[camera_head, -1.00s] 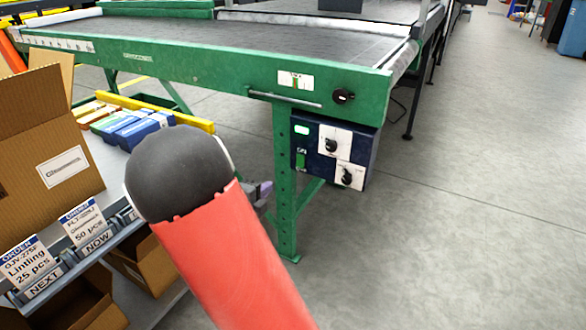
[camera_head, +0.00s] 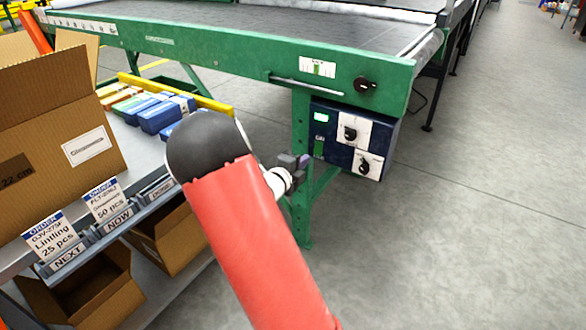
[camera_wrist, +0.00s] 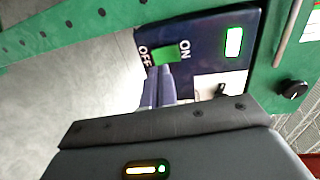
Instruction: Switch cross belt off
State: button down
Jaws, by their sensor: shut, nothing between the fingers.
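The dark blue control box (camera_head: 386,142) hangs under the green conveyor frame. Its green rocker switch (camera_head: 319,148) is on the left of its face, below a lit green lamp (camera_head: 321,117). In the wrist view, the switch (camera_wrist: 167,56) sits between the printed words OFF on the left and ON on the right, with the lamp (camera_wrist: 233,42) lit. My gripper (camera_head: 297,160) is shut and empty, close to the box's left side. In the wrist view, its fingertips (camera_wrist: 158,72) overlap the switch's lower edge; I cannot tell whether they touch it.
Two black knobs on white plates (camera_head: 350,133) are on the box, right of the switch. Another black knob (camera_head: 367,86) is on the conveyor frame (camera_head: 240,65). A green leg (camera_head: 301,200) stands beside my gripper. Cartons (camera_head: 60,125) and a shelf are at left. The right floor is clear.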

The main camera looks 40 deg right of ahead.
aim_at(316, 150)
jog(key=shift+x, duration=2.4)
jog(key=b, duration=0.1)
jog(key=f+b, duration=0.1)
jog(key=b, duration=0.1)
jog(key=shift+w+d+t, duration=0.1)
jog(key=shift+d+t, duration=0.1)
jog(key=shift+t, duration=0.1)
jog(key=h+b, duration=0.1)
jog(key=b, duration=0.2)
jog(key=shift+d, duration=0.1)
jog(key=shift+r+h+b, duration=0.15)
jog(key=shift+h+b, duration=0.15)
jog(key=shift+b, duration=0.25)
jog(key=shift+r+p, duration=0.3)
jog(key=shift+p, duration=0.15)
